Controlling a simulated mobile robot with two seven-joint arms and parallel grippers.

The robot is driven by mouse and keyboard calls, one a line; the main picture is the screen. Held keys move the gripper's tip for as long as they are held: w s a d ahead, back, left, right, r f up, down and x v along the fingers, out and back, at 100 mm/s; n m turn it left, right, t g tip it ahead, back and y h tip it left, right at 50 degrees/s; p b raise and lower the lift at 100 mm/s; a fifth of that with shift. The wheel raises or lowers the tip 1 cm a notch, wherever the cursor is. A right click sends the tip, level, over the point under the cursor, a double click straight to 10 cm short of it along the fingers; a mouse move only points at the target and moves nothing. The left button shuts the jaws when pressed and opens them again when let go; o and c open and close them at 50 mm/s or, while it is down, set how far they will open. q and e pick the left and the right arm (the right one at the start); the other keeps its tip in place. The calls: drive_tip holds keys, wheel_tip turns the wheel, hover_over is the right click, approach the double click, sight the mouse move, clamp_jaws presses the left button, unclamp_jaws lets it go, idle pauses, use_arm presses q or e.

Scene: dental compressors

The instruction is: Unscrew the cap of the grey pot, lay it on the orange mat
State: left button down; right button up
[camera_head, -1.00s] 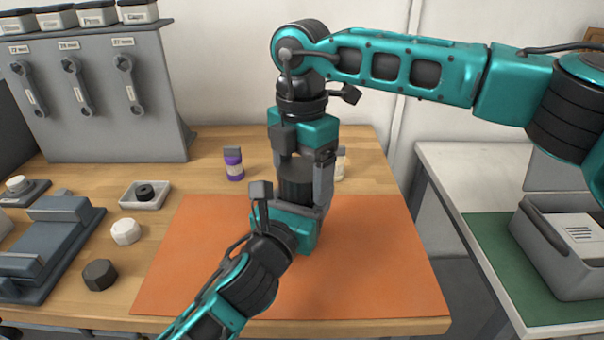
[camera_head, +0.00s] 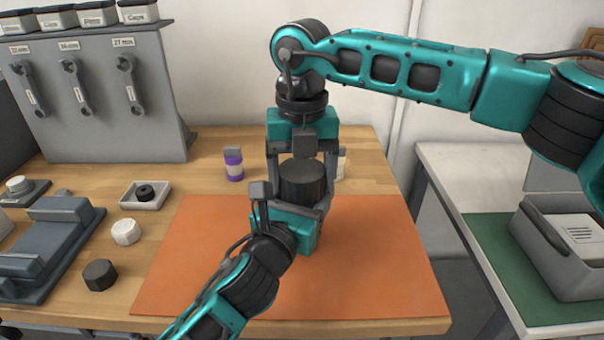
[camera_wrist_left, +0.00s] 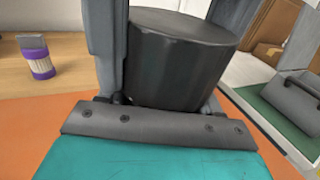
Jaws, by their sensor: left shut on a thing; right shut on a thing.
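The grey pot (camera_wrist_left: 178,70) is a dark, wide cylinder standing upright over the orange mat (camera_head: 385,260). Its flat round cap (camera_head: 302,170) faces up; I cannot make out the seam between cap and pot. My left gripper (camera_head: 292,207) comes in from the front and is shut on the pot, with one finger on each side. My right gripper (camera_head: 302,178) points straight down from above and is shut on the cap, its fingers at the left and right sides. In the left wrist view the cylinder rises between grey fingers, and its lower part is hidden by my gripper.
A purple-banded bottle (camera_head: 233,165) stands behind the mat, and a pale one (camera_head: 341,163) is partly hidden. A white cap (camera_head: 125,231), a dark hexagonal piece (camera_head: 100,275) and a small tray (camera_head: 145,195) lie left. The mat's right side is clear.

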drive_tip(key=o, duration=1.1)
drive_tip(key=shift+r, duration=2.35)
drive_tip(key=shift+c, duration=0.3)
drive_tip(key=m, duration=0.1)
drive_tip(key=r+m, duration=0.1)
drive_tip(key=m, duration=0.2)
drive_tip(key=shift+r+m, duration=0.25)
drive_tip(key=shift+m, duration=0.05)
drive_tip(key=m, duration=0.1)
drive_tip(key=r+m, duration=0.1)
drive_tip(key=m, duration=0.3)
drive_tip(key=shift+r, duration=0.35)
drive_tip(key=shift+m, duration=0.3)
drive_tip(key=shift+f, duration=3.95)
drive_tip(key=shift+c, duration=0.2)
